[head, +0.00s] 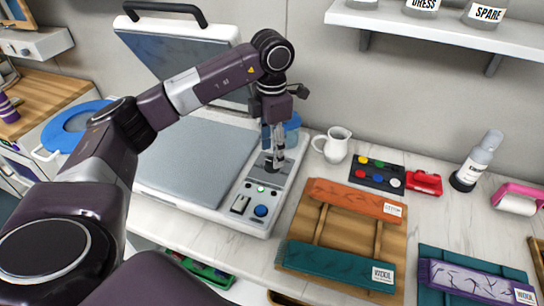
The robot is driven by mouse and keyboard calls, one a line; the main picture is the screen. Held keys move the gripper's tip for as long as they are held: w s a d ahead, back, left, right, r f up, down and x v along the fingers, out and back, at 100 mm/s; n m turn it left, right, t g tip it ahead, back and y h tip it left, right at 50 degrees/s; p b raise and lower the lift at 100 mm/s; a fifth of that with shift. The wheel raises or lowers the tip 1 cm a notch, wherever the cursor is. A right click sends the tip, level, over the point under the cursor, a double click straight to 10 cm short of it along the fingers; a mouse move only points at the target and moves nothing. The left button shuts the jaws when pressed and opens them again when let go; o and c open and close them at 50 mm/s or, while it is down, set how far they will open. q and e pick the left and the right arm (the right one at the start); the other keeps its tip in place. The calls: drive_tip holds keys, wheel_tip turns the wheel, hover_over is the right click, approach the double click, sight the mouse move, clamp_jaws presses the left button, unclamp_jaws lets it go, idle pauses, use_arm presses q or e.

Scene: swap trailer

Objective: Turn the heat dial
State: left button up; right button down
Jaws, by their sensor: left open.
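A heat press (200,150) with a grey plate and a raised lid (180,55) stands on the white counter. My right gripper is not in view.
A white pitcher (334,145), a paint palette (377,175), a red object (424,183) and a spray bottle (478,160) stand to the right. Wooden boards (350,235) lie in front of them. A bluish thing (290,128) is behind my left gripper. A shelf (450,28) hangs above.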

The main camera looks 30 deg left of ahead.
sight(268, 166)
use_arm(q)
drive_tip(key=shift+f, duration=1.55)
drive_tip(key=shift+c, duration=0.7)
drive_tip(key=c, duration=1)
